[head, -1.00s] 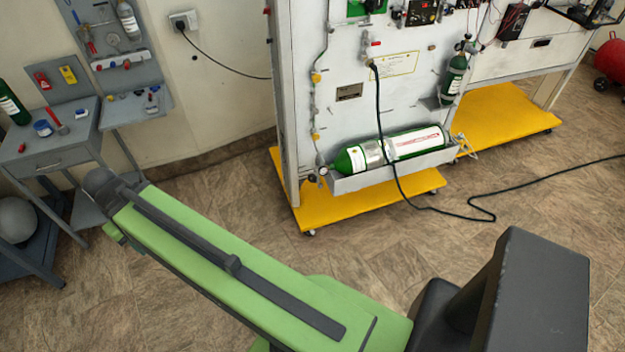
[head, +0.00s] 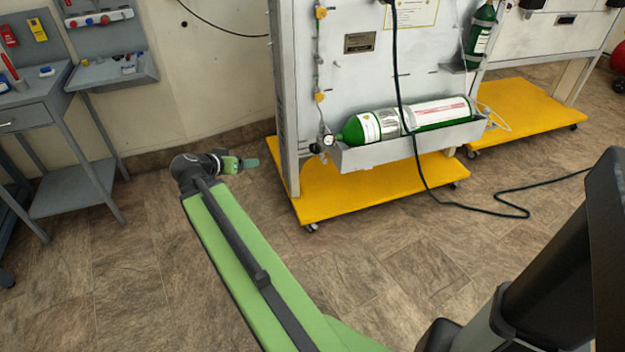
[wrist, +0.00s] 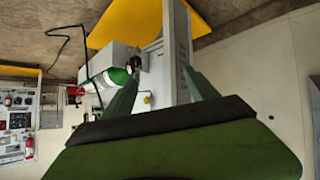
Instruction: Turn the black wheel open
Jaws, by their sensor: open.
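A green and white oxygen cylinder (head: 408,118) lies in a grey tray (head: 400,152) low on the white panel. At its left end are a small round gauge (head: 328,140) and a small dark knob (head: 314,148), which looks like the black wheel. My gripper (head: 248,163) is left of them, apart from the panel, pointing right. In the wrist view, which is upside down, my open gripper (wrist: 160,90) shows two green fingers with nothing held. The cylinder (wrist: 108,78) shows beyond them, with a dark fitting (wrist: 136,62) at its end; the wheel's shape is too small to tell.
The panel's grey upright post (head: 284,110) stands between my gripper and the cylinder end. A yellow base (head: 340,200) juts out below. A black cable (head: 400,90) hangs before the tray. A grey workbench (head: 85,75) stands left. The floor between is clear.

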